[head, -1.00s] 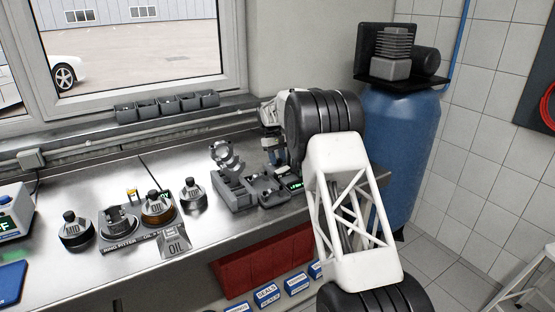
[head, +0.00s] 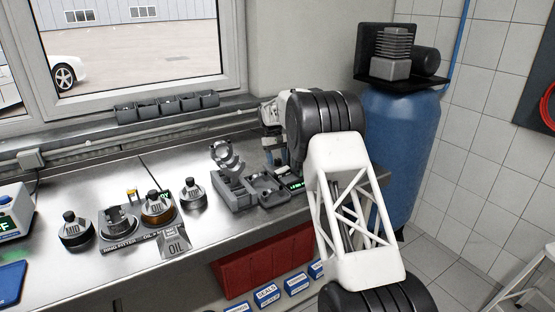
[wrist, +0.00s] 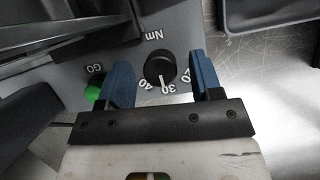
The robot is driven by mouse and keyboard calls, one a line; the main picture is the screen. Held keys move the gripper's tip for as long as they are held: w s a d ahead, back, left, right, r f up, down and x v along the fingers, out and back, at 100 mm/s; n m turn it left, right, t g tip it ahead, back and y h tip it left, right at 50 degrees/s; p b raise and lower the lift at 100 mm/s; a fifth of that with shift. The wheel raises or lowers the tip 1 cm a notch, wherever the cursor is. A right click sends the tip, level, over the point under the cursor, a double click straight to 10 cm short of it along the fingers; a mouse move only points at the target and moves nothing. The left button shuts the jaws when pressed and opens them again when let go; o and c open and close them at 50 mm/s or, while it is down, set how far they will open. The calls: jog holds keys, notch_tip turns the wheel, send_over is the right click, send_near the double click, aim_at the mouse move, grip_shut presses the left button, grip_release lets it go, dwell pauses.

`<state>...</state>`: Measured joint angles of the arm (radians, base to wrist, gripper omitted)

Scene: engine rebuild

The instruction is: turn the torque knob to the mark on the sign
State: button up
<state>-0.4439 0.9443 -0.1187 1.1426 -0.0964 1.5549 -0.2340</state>
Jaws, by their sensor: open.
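The black torque knob (wrist: 160,67) is in the wrist view, on a grey panel (wrist: 125,48) marked "Nm". Its white pointer line is at about the 30, between the 40 and the 20. My gripper (wrist: 159,75) is open, with one blue finger on each side of the knob and a visible gap to each. In the head view, my gripper (head: 276,157) is at the bench's right end, by a device with a green-lit display (head: 297,185). The knob is hidden there. I cannot make out the sign's mark in either view.
A green button (wrist: 93,93) labelled "GO" is just outside the left finger in the wrist view. A blue tank (head: 400,150) is at the right.

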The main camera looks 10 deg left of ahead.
jog(key=v, duration=0.7)
jog(key=shift+r, duration=0.3)
jog(key=shift+w+a, duration=0.1)
jog(key=s+d+r+n, duration=0.1)
jog(key=s+d+r, duration=0.15)
jog(key=s, duration=0.85)
jog(key=s+d+r+m+t+y, duration=0.1)
jog(key=s+d+r, duration=0.4)
jog(key=s+d, duration=0.45)
jog(key=s+d+r+m+t, duration=0.1)
jog(key=s+d+r+m, duration=0.1)
jog(key=s+d+r, duration=0.7)
jog(key=s+d+r+m+t+y, duration=0.1)
jog(key=s+d+r, duration=0.1)
jog(key=s+d, duration=0.8)
jog(key=s+d+f+m+t, duration=0.1)
jog(key=s+d, duration=0.4)
jog(key=s, duration=0.5)
jog(key=s+d+f+m+t, duration=0.1)
jog(key=s+d, duration=0.4)
jog(key=s, duration=0.6)
jog(key=s+d+f+m+t, duration=0.1)
jog(key=s+d+f+m, duration=0.2)
jog(key=s, duration=0.7)
jog(key=d+f, duration=0.2)
jog(key=d, duration=0.1)
jog(key=shift+s+y, duration=0.3)
jog(key=shift+s, duration=0.1)
